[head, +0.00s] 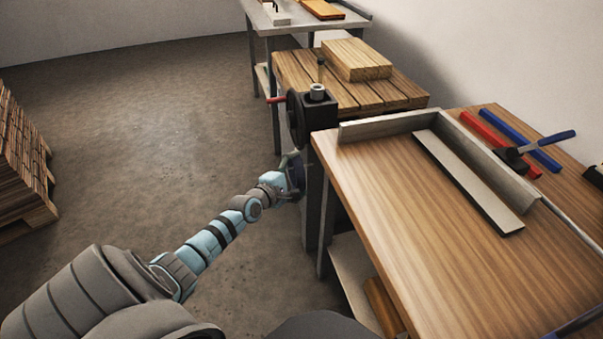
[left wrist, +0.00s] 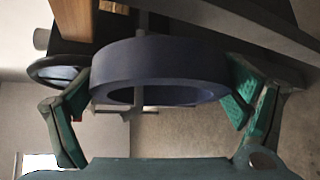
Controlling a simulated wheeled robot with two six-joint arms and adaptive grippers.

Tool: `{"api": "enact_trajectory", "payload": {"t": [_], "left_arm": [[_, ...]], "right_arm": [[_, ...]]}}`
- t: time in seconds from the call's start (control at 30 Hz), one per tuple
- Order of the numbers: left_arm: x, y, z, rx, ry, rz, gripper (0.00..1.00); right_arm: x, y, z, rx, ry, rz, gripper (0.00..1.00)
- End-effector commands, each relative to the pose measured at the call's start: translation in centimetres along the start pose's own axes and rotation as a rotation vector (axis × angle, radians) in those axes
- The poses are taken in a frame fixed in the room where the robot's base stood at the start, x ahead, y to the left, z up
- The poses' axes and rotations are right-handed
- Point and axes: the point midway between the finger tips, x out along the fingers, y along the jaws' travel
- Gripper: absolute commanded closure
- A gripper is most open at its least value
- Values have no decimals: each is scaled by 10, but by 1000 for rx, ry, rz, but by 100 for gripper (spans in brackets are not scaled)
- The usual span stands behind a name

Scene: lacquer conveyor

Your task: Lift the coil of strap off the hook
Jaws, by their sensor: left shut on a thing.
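The coil of strap (left wrist: 158,66) is a dark blue-grey ring, seen large in the left wrist view. My left gripper (left wrist: 165,92) is shut on it, with a green-padded finger at each side of the ring. In the head view the left gripper (head: 292,172) is low beside the left end of the workbench, and the coil is a small dark shape mostly hidden by it. A thin grey bar shows behind and through the ring. I cannot tell whether this is the hook or whether the coil still hangs on it. My right gripper is not in view.
A black handwheel (head: 296,118) with a red handle is just above the left gripper. The wooden workbench (head: 400,200) is to the right, with a hammer (head: 535,148) and red and blue bars. A pallet stack (head: 22,165) stands far left. The floor between is clear.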

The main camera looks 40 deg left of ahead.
Motion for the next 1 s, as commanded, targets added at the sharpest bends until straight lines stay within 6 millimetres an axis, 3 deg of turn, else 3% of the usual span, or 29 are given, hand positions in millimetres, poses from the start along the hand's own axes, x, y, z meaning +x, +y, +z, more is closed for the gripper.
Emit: {"api": "enact_trajectory", "payload": {"t": [1.0], "left_arm": [[-56, -2, -52, 3, 0, -1, 36]], "right_arm": [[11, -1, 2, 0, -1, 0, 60]]}}
